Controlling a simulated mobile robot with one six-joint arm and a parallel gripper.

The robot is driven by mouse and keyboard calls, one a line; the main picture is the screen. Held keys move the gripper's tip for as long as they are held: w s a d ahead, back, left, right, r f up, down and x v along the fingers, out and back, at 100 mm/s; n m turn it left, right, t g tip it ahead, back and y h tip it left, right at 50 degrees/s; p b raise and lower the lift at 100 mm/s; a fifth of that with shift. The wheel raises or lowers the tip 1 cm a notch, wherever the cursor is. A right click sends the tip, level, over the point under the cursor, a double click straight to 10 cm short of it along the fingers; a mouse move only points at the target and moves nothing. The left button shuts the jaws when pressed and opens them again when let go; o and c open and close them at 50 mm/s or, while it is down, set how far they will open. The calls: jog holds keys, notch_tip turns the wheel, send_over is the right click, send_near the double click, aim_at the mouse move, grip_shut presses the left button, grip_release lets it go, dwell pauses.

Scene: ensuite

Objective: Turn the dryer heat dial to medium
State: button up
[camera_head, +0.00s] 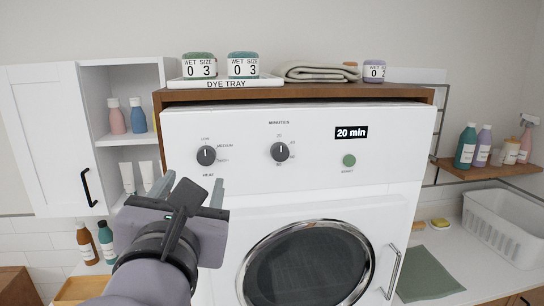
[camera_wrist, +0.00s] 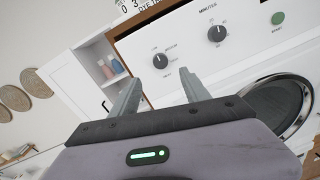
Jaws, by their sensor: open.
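The white dryer's front panel (camera_head: 316,178) carries a dark round heat dial (camera_head: 206,155) on the left, with LOW, MEDIUM and a third label around it. The dial's pointer looks turned up, toward LOW. The heat dial also shows in the wrist view (camera_wrist: 160,61), above and between my fingertips. My gripper (camera_head: 203,192) is open and empty, just below the heat dial in the head view and apart from it. In the wrist view my gripper (camera_wrist: 158,78) has both fingers spread toward the panel.
A minutes dial (camera_head: 280,152), a display reading 20 min (camera_head: 351,132) and a green button (camera_head: 349,160) are to the right on the panel. A round door (camera_head: 308,264) is below. A shelf cabinet (camera_head: 122,105) stands left. A dye tray (camera_head: 226,83) lies on top.

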aim_at(206, 157)
jog(key=w, duration=0.3)
jog(key=w+a, duration=0.1)
jog(key=w, duration=0.3)
jog(key=w+a, duration=0.1)
jog(key=w, duration=0.3)
jog(key=shift+w+f, duration=0.1)
grip_shut()
